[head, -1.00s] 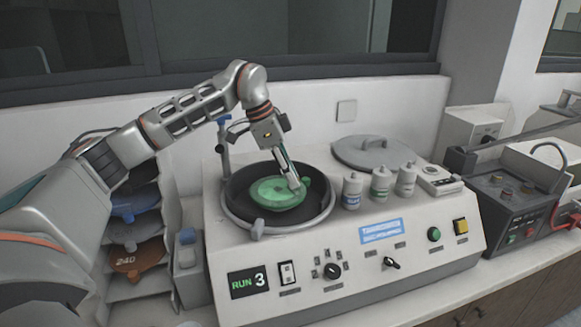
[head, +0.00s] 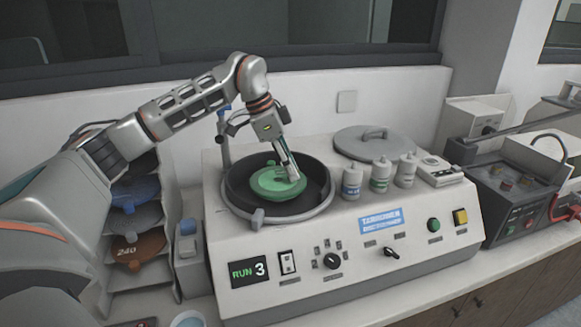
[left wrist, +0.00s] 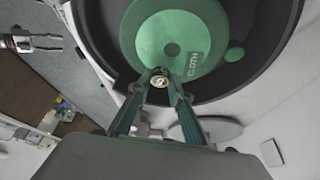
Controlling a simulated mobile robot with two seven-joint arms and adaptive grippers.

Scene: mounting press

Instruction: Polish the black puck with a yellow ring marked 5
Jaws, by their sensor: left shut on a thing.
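My left gripper (head: 294,178) reaches down over the green disc (head: 268,186) in the round black bowl of the polishing machine. In the left wrist view its green fingers (left wrist: 160,80) are shut on a small round puck (left wrist: 160,82). A dark rim, a yellowish ring and a blurred mark show on the puck; I cannot read the mark surely. The puck is at the near edge of the disc (left wrist: 145,40), which reads CLOTH. I cannot tell whether it touches. In the left wrist view my right gripper (left wrist: 58,43) has its fingers apart, empty, beside the machine.
The machine's display (head: 249,271) reads RUN 3. Several small bottles (head: 380,175) and a round grey lid (head: 375,142) stand on its deck. A rack of discs (head: 138,248), one marked 240, stands at left. A dark powered unit (head: 515,195) stands at right.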

